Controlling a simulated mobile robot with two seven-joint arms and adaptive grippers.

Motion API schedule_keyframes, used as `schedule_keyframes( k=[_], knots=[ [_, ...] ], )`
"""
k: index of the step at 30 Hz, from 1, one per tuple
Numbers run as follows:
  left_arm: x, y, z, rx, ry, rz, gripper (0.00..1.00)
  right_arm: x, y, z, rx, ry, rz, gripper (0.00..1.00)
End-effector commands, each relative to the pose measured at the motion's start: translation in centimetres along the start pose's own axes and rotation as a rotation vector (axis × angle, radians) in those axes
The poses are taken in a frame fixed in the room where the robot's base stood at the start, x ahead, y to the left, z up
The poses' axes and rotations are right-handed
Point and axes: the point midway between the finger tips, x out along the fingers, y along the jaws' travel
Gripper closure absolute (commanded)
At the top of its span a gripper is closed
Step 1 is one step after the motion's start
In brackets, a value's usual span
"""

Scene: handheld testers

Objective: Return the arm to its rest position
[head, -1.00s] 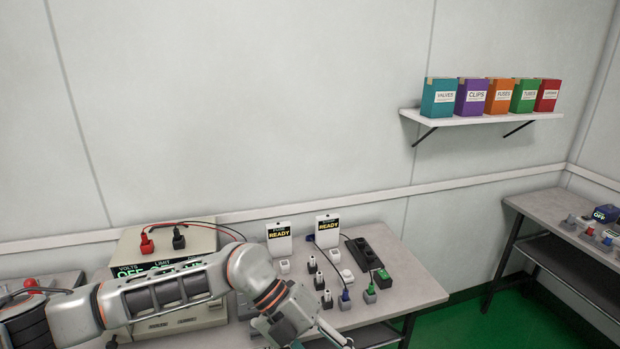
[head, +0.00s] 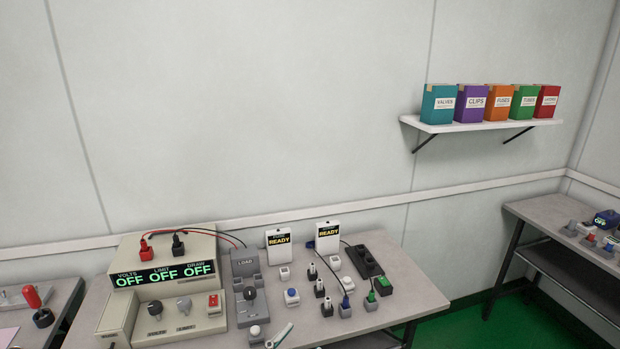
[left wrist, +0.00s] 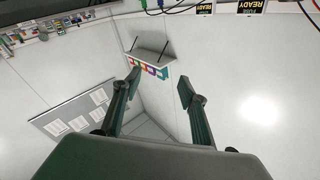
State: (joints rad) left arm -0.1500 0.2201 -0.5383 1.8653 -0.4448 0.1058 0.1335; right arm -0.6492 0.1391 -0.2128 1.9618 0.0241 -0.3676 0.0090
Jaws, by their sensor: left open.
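My left gripper (left wrist: 159,84) shows in the left wrist view with its two fingers spread apart and nothing between them. Wall, shelf and floor lie beyond it, well away from the fingers. In the head view my left arm no longer crosses the bench. A small pale green-grey piece (head: 279,336) shows at the bottom edge there; I cannot tell what it is. My right gripper is in neither view.
The bench (head: 410,285) holds a power supply (head: 165,270) reading OFF, two white testers reading READY (head: 279,244) (head: 328,236), a black power strip (head: 363,260) and several small plugs and blocks. A wall shelf (head: 480,124) carries coloured boxes. A side table (head: 550,212) stands right.

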Motion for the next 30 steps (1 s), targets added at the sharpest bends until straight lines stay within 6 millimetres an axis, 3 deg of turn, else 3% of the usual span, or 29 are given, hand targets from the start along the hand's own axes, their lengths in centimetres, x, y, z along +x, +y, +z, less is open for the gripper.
schedule_keyframes(
  k=[1, 6, 10, 15, 20, 30],
  knots=[
    [-2.2, -0.2, 2.9, -0.045, -0.094, -0.038, 0.57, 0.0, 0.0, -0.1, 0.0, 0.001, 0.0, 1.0],
    [-10.3, -0.6, 11.5, -0.162, -0.387, -0.131, 0.57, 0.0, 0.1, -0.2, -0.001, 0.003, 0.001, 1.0],
    [-16.8, 0.2, 16.2, -0.231, -0.578, -0.167, 0.57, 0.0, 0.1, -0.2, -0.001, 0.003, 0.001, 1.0],
    [-22.8, 1.4, 19.3, -0.289, -0.733, -0.184, 0.57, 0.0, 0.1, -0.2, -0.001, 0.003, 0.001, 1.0],
    [-24.8, 1.8, 20.2, -0.308, -0.785, -0.188, 0.57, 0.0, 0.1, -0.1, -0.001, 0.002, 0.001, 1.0],
    [-24.9, 1.8, 20.2, -0.307, -0.786, -0.188, 0.57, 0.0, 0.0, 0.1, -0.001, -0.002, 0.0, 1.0]
  ],
)
